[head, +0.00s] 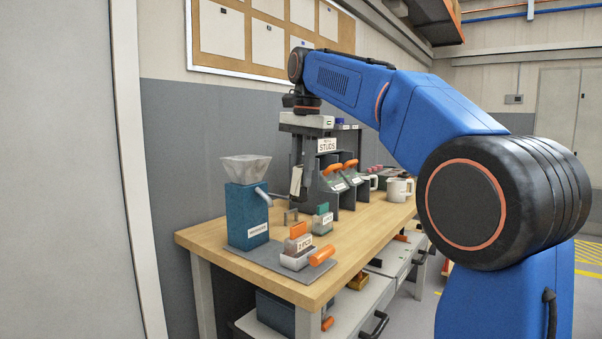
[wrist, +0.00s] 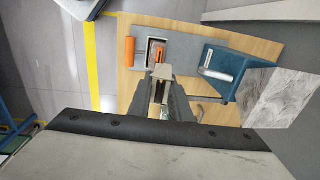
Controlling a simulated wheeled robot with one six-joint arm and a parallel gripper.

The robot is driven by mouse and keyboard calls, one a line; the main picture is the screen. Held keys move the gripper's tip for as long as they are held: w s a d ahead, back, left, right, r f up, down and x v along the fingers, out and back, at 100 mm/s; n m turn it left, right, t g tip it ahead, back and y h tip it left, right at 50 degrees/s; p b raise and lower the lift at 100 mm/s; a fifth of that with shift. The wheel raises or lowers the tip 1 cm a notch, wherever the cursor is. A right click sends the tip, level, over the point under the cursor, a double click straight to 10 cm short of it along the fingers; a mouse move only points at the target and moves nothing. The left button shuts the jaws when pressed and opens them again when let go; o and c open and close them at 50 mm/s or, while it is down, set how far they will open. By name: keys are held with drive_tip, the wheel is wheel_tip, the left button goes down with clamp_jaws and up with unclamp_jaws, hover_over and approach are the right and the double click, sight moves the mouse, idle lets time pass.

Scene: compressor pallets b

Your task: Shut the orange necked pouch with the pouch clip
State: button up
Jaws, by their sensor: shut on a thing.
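My gripper (head: 297,190) is above the workbench, pointing down, shut on a pale beige piece (head: 296,181) that looks like the pouch clip. The piece also shows between the fingers in the wrist view (wrist: 162,71); the fingers hide part of it. The orange necked pouch appears to be the upright orange piece (head: 298,238) in the white holder labelled "2 PCS" (head: 296,260) on a grey mat. My gripper is above and behind it, apart from it. Whether the pouch's neck is open cannot be told.
A blue dispenser with a clear hopper (head: 247,212) stands left on the bench (head: 215,236). An orange handle (head: 322,255) juts from the white holder. A green piece in a holder (head: 322,218), stud bins (head: 337,178) and white mugs (head: 398,189) stand to the right.

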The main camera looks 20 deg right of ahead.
sight(302, 193)
drive_tip(key=shift+a+f, duration=0.1)
drive_tip(key=shift+f, duration=3)
drive_tip(key=shift+f, duration=0.9)
drive_tip(key=shift+o, duration=0.6)
drive_tip(key=shift+o, duration=0.3)
drive_tip(key=shift+o, duration=0.4)
idle(0.5)
drive_tip(key=o, duration=0.6)
drive_tip(key=shift+o, duration=0.2)
